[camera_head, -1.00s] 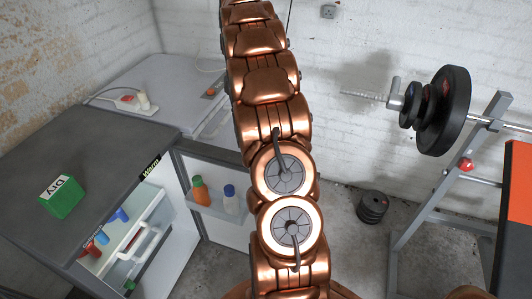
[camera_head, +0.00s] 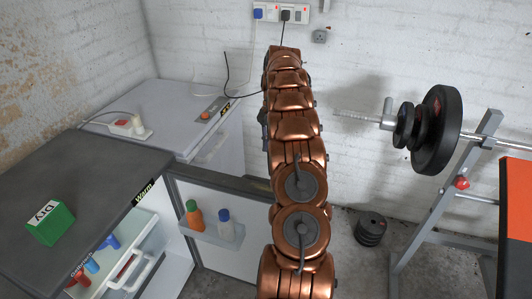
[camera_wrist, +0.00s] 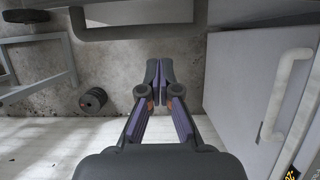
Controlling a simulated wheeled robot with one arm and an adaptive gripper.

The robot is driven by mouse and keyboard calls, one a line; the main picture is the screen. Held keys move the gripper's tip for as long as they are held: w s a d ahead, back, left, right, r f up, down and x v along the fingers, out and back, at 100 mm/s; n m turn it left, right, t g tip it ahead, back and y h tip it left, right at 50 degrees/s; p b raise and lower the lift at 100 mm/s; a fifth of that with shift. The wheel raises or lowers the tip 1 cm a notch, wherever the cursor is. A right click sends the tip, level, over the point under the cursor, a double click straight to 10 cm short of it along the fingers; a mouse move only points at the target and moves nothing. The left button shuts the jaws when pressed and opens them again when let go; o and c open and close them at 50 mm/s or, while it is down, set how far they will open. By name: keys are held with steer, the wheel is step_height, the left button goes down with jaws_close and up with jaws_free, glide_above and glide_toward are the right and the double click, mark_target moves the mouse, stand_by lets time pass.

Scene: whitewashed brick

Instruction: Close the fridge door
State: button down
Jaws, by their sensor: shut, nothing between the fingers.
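The fridge (camera_head: 60,170) stands at lower left with a dark grey top. Its door (camera_head: 225,255) stands open to the right, inner side toward me. A door shelf (camera_head: 212,235) holds an orange bottle (camera_head: 193,215) and a white bottle with a blue cap (camera_head: 224,222). My copper arm crosses in front of the door's right part and hides that edge. In the wrist view my gripper (camera_wrist: 159,80) is shut and empty, over the floor. A pale panel with a handle (camera_wrist: 285,95) is at right there; I cannot tell whether it is the fridge door.
A green box (camera_head: 50,222) sits on the fridge. A white appliance (camera_head: 160,105) stands behind it. At right are a barbell (camera_head: 436,130) and bench frame (camera_head: 430,215). Weight plates (camera_head: 370,228) lie on the floor, also in the wrist view (camera_wrist: 93,100).

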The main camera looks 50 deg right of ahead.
mark_target(263, 179)
steer(key=x, duration=0.9)
steer(key=shift+s+a+p, duration=0.1)
steer(key=shift+a+p, duration=0.1)
steer(key=shift+p, duration=0.15)
steer(key=shift+s+a+r, duration=0.15)
steer(key=shift+s+a, duration=0.1)
steer(key=shift+a, duration=0.35)
steer(key=shift+s+a+p, duration=0.15)
steer(key=shift+a+p, duration=0.1)
steer(key=shift+a, duration=0.3)
steer(key=shift+s+a+p, duration=0.2)
steer(key=shift+a+p, duration=0.05)
steer(key=shift+a, duration=0.3)
steer(key=shift+s+a, duration=0.1)
